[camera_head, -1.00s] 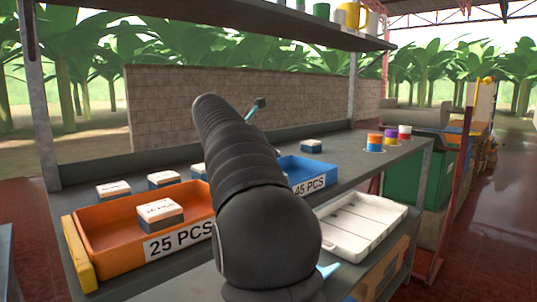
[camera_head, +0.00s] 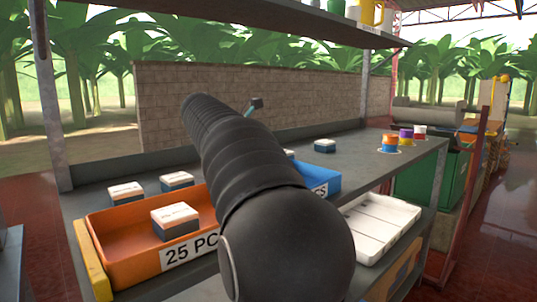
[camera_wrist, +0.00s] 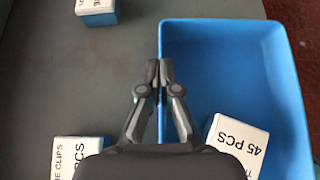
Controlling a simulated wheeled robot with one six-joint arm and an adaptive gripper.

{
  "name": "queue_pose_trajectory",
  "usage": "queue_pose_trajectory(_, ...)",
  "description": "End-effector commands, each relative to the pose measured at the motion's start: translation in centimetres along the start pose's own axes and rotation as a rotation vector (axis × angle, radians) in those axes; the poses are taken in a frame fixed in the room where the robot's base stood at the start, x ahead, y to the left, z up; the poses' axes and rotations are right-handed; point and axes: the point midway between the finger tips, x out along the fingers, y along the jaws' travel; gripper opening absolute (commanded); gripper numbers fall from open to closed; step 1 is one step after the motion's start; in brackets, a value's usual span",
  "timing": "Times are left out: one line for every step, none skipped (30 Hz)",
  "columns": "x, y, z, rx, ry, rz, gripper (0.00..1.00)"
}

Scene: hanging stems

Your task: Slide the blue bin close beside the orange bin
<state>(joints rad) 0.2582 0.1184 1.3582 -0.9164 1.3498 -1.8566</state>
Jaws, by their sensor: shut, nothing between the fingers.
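The blue bin (camera_head: 322,175) stands on the worktop, partly hidden behind my arm in the head view. It fills the right of the wrist view (camera_wrist: 235,75) and holds a white-topped box marked 45 PCS (camera_wrist: 238,145). The orange bin (camera_head: 122,238), labelled 25 PCS, is left of it at the worktop's front, with a white-topped box (camera_head: 175,218) inside. My arm hides the space between the bins. My gripper (camera_wrist: 160,68) is shut and empty, its fingertips at the left wall of the blue bin in the wrist view; contact is unclear. The head view hides the fingers.
Small boxes stand on the worktop (camera_head: 125,192) (camera_head: 177,180) behind the orange bin, and another (camera_head: 325,146) behind the blue bin. A white tray (camera_head: 375,225) lies right. Coloured stacked rings (camera_head: 390,143) stand at the far right. A shelf (camera_head: 260,22) hangs above.

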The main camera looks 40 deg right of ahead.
Motion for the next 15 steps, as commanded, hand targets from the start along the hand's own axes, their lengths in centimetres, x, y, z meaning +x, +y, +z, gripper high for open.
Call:
queue_pose_trajectory(-0.2,0.1,0.3,-0.003,0.002,0.0,0.0)
queue_pose_trajectory(-0.2,0.1,0.3,-0.002,0.001,0.001,0.0)
queue_pose_trajectory(-0.2,0.1,0.3,-0.002,0.001,0.001,0.0)
queue_pose_trajectory(-0.2,0.0,0.3,-0.001,0.001,0.0,0.0)
queue_pose_trajectory(-0.2,0.0,0.3,-0.002,0.003,-0.002,0.0)
queue_pose_trajectory(-0.5,0.0,0.2,-0.003,0.003,-0.002,0.0)
queue_pose_trajectory(-0.7,0.0,0.1,-0.002,0.003,-0.001,0.0)
queue_pose_trajectory(-1.0,0.0,-0.1,-0.002,0.002,0.0,0.0)
queue_pose_trajectory(-1.4,0.0,-0.3,-0.002,0.002,0.002,0.0)
queue_pose_trajectory(-1.8,0.0,-0.6,-0.002,0.001,0.003,0.0)
queue_pose_trajectory(-2.2,0.0,-0.8,-0.002,0.001,0.003,0.0)
queue_pose_trajectory(-2.9,0.0,-1.3,-0.003,0.001,0.003,0.0)
queue_pose_trajectory(-3.4,0.0,-1.6,-0.003,0.001,0.004,0.0)
queue_pose_trajectory(-3.9,0.1,-1.9,-0.003,0.0,0.005,0.0)
queue_pose_trajectory(-4.6,0.0,-2.4,-0.003,0.0,0.004,0.0)
